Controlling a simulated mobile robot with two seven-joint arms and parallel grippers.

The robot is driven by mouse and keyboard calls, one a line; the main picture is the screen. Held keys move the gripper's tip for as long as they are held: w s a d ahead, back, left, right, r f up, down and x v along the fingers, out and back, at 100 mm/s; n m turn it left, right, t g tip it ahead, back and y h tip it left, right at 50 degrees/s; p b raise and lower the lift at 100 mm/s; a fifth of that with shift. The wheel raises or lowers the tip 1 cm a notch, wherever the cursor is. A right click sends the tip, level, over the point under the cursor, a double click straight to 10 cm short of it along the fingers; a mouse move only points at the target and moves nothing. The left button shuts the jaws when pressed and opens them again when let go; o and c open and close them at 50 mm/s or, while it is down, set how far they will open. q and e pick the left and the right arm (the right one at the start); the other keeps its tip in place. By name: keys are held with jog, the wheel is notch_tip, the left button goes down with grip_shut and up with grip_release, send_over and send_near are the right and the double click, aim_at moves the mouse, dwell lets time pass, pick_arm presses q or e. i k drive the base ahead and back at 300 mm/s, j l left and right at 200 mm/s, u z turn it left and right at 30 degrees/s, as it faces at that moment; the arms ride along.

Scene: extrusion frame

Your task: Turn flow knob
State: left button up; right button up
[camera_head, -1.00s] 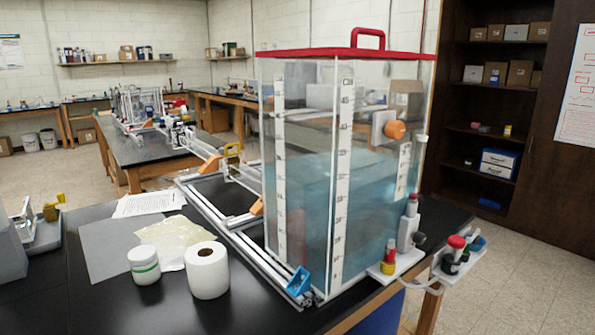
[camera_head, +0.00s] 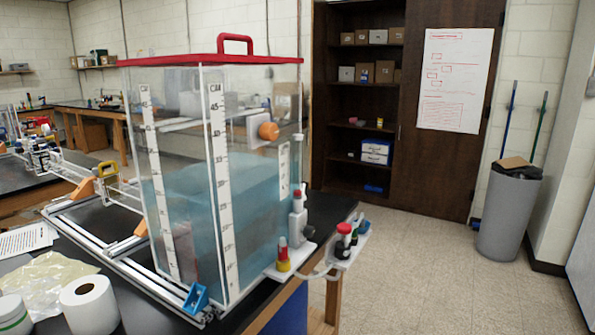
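A clear tank (camera_head: 190,150) with a red lid (camera_head: 180,60) and red handle stands on the dark bench, part filled with bluish water. An orange round knob (camera_head: 268,131) on a pale block shows at the tank's right side. At the tank's lower right corner stand a white fitting with a red top (camera_head: 298,205), a dark knob (camera_head: 308,232) and a red and yellow fitting (camera_head: 283,256). I cannot tell which of these is the flow knob. Neither of my grippers is in view.
A metal extrusion frame (camera_head: 110,258) runs beside and under the tank. A paper roll (camera_head: 88,303) and a white jar (camera_head: 12,315) stand at lower left. Open floor (camera_head: 420,270) lies right of the bench, with a grey bin (camera_head: 507,215) and a shelf cabinet (camera_head: 350,100) beyond.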

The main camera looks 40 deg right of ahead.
aim_at(309, 232)
jog(key=l+z, duration=0.1)
jog(key=z, duration=0.3)
jog(key=i+z, duration=0.1)
jog(key=z, duration=0.35)
jog(key=i+l+z, duration=0.1)
jog(key=z, duration=0.3)
